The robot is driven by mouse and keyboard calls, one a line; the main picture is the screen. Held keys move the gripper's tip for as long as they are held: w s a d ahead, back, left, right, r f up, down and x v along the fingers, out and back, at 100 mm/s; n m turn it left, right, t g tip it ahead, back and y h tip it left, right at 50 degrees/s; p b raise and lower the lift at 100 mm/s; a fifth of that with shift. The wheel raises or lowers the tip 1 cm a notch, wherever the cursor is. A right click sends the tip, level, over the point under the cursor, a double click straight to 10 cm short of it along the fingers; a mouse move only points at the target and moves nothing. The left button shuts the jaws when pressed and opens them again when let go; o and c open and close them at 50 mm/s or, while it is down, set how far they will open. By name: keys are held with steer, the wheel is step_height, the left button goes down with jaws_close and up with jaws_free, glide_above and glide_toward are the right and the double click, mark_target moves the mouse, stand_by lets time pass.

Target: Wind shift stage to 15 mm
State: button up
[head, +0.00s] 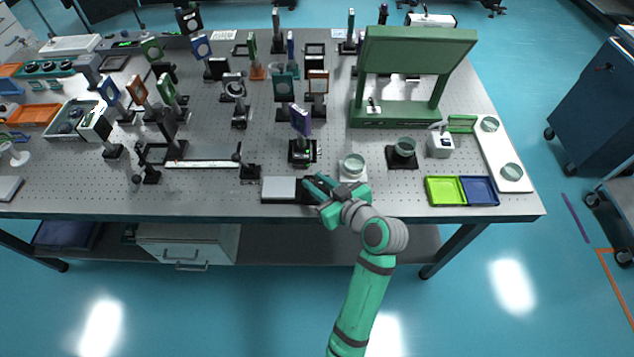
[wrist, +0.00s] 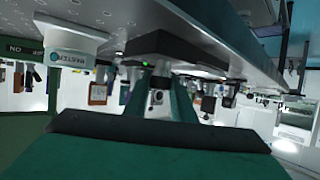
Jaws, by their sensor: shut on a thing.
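A low stage with a pale plate (head: 279,189) and a dark right end lies near the front edge of the table. I take it for the shift stage, though no label or scale can be read. My gripper (head: 316,187) is at its right end, low over the tabletop, shut on a small part there. The fingers and the arm hide that part, which may be the stage's knob. In the wrist view, tilted and nearly upside down, the green fingers (wrist: 160,95) reach toward a dark block (wrist: 160,47).
A white-based holder with a glass dish (head: 353,167) stands just right of my gripper. A post mount with a purple-framed optic (head: 300,122) stands behind the stage. Green and blue trays (head: 445,191) lie to the right. The table's front edge (head: 230,213) is close.

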steer(key=shift+a, duration=0.1)
steer(key=shift+a+m+t+h, duration=0.1)
steer(key=shift+m+t+h, duration=0.6)
steer(key=shift+m+h, duration=0.4)
steer(key=m+t+h, duration=0.1)
steer(key=m+h, duration=0.3)
steer(key=shift+s+h, duration=0.1)
steer(key=shift+h, duration=0.3)
steer(key=m+h, duration=0.3)
steer(key=shift+m+g+h, duration=0.5)
steer(key=shift+m+h, duration=0.9)
steer(key=shift+h, duration=0.2)
steer(key=o, duration=1.1)
steer(key=shift+c, duration=0.2)
steer(key=v, duration=1)
steer(key=shift+s+a, duration=0.2)
steer(key=shift+s, duration=0.05)
